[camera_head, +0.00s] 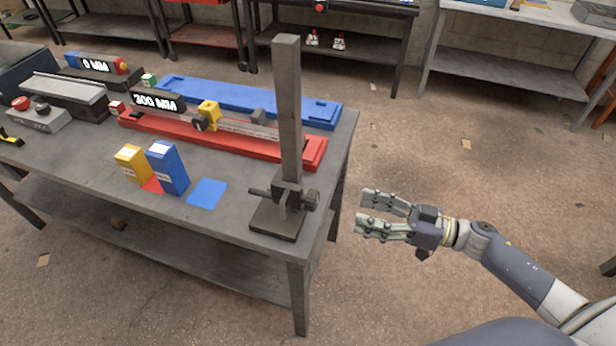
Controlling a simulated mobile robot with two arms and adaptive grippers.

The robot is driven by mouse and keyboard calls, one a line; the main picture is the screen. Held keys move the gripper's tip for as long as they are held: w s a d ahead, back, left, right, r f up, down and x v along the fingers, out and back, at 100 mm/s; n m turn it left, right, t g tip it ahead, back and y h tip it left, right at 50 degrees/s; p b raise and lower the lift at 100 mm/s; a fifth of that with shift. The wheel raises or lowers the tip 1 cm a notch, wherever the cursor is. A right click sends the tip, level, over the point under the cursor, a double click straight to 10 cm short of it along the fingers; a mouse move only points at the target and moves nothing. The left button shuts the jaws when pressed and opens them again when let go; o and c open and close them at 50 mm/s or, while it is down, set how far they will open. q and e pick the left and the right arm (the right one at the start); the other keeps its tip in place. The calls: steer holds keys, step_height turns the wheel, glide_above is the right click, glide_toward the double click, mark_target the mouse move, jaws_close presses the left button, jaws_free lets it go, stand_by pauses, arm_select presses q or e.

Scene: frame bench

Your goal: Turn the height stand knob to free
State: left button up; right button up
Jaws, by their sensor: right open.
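The height stand (289,110) is a tall dark grey post on a square base at the right front corner of the bench. A dark slider block low on the post carries a round knob (311,200) on its right side and a short arm on its left. I cannot read the knob's setting. My right gripper (360,212) is open and empty, just off the bench's right edge. Its fingers point left toward the stand, with a gap between them and the knob. My left gripper is not in view.
The bench (230,228) also holds a red rail (180,134), a blue rail (240,98), a yellow box (132,164), a blue box (167,168), a blue square (207,193) and a control box (38,116). Open floor lies right of the bench.

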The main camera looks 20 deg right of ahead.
mark_target(317, 201)
steer(key=x, duration=0.3)
steer(key=p+x, duration=0.1)
steer(key=x, duration=0.2)
steer(key=p+x, duration=0.1)
steer(key=x, duration=0.2)
steer(key=shift+s+a+r, duration=0.2)
steer(key=shift+s+r, duration=0.1)
steer(key=shift+r, duration=0.05)
steer(key=shift+p+x, duration=0.3)
steer(key=shift+x, duration=0.45)
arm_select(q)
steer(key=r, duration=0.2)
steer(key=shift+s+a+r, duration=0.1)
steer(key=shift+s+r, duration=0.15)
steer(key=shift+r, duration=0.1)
arm_select(e)
steer(key=shift+f, duration=0.1)
steer(key=shift+c, duration=0.3)
steer(key=c, duration=0.9)
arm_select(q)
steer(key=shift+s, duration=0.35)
arm_select(e)
steer(key=shift+c, duration=0.5)
